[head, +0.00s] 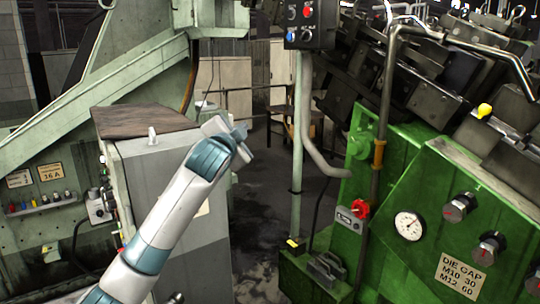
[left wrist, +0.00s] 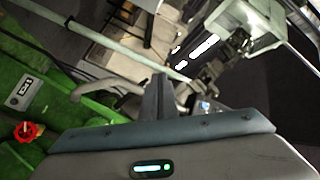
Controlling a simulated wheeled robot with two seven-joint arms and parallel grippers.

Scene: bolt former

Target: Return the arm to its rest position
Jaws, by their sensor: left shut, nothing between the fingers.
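My left arm (head: 170,220) comes in from the bottom of the head view and reaches up and away in front of a grey cabinet. Its gripper (head: 240,131) is at the far end, small and partly hidden by the wrist. In the left wrist view my left gripper (left wrist: 158,90) shows its dark fingers together, with nothing between them. It is in free air and touches nothing that I can see. My right arm and gripper are not in view.
The grey cabinet (head: 165,185) with a brown top stands close behind my left arm. A green machine (head: 400,260) with a gauge (head: 408,225) and a red knob (head: 360,209) fills the right. A control box (head: 310,24) stands on a post. Dark floor (head: 258,210) lies between.

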